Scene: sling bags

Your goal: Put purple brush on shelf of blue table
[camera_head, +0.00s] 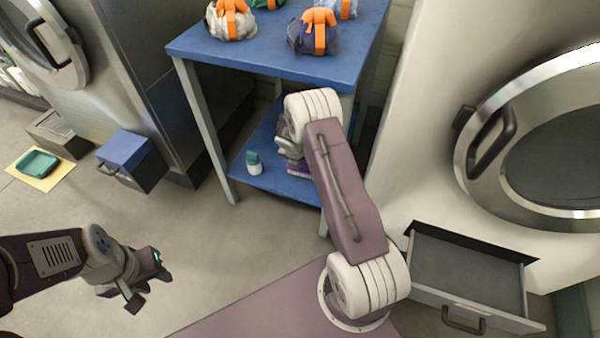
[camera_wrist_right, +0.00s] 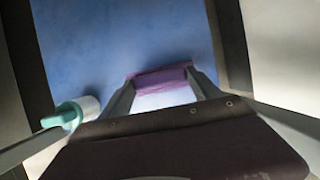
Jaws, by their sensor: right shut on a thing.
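The purple brush shows in the right wrist view (camera_wrist_right: 160,76) between the two fingers of my right gripper (camera_wrist_right: 160,88), with a pale part below the purple. My right gripper is shut on it, over the blue lower shelf (camera_wrist_right: 90,45). In the head view a bit of the brush (camera_head: 298,170) shows at the blue table's lower shelf (camera_head: 270,178), mostly hidden by my right arm. I cannot tell whether the brush touches the shelf. The blue table (camera_head: 300,66) has its top above. My left gripper (camera_head: 151,288) is open and empty over the floor.
A teal-capped white bottle (camera_head: 253,163) stands on the shelf, left of the brush. Bagged items with orange straps (camera_head: 315,33) sit on the tabletop. A table leg (camera_head: 205,130) bounds the shelf. An open drawer (camera_head: 465,275) juts out at right, below a round-door machine.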

